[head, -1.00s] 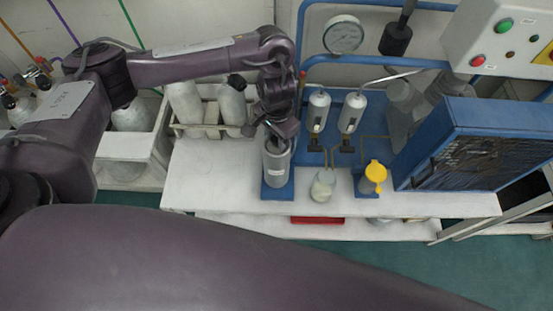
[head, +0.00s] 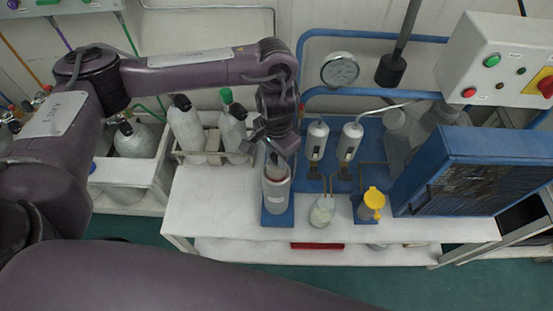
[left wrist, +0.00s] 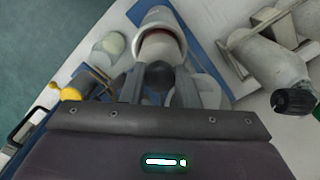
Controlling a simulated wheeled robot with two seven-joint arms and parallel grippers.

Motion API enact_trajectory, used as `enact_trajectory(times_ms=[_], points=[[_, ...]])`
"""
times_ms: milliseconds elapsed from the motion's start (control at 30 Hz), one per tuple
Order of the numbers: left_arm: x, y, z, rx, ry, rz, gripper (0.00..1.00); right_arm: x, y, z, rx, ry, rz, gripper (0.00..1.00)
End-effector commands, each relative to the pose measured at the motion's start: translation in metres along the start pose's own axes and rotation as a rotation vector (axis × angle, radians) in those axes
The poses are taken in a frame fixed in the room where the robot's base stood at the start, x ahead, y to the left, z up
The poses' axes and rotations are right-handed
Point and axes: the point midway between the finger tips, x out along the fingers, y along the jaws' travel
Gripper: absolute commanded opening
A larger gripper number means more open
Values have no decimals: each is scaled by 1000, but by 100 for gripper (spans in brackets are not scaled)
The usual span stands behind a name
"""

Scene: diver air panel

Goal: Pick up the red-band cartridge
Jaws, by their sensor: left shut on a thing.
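The red-band cartridge (left wrist: 160,46) is pale, with a black top and a reddish band showing near the canister mouth in the left wrist view. Its lower part is hidden inside the grey canister (head: 276,194), which stands upright on a blue base on the white bench. My left gripper (head: 272,148) is above the canister. In the left wrist view its fingers (left wrist: 158,82) are shut on the black top of the cartridge. My right gripper is not in view.
A rack with pale bottles (head: 186,130) stands left of the canister. A glass jar (head: 322,211) and a yellow-topped container (head: 373,201) stand to its right. Two white cylinders (head: 316,140) are mounted behind. A blue unit (head: 470,170) fills the bench's right. The bench's left front is clear.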

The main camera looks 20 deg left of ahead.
Motion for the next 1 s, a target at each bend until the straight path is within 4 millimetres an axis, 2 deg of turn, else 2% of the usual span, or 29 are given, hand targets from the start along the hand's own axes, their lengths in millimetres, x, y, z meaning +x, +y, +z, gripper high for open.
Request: enact_trajectory(times_ms=[33,100,433,1000], points=[[-16,-1,-2,2,5,-3,0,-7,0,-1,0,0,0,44],[-30,-1,-2,2,5,-3,0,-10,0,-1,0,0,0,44],[-92,0,-1,1,4,-4,0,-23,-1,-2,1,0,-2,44],[-197,0,-1,0,4,-4,0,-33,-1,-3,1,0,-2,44]])
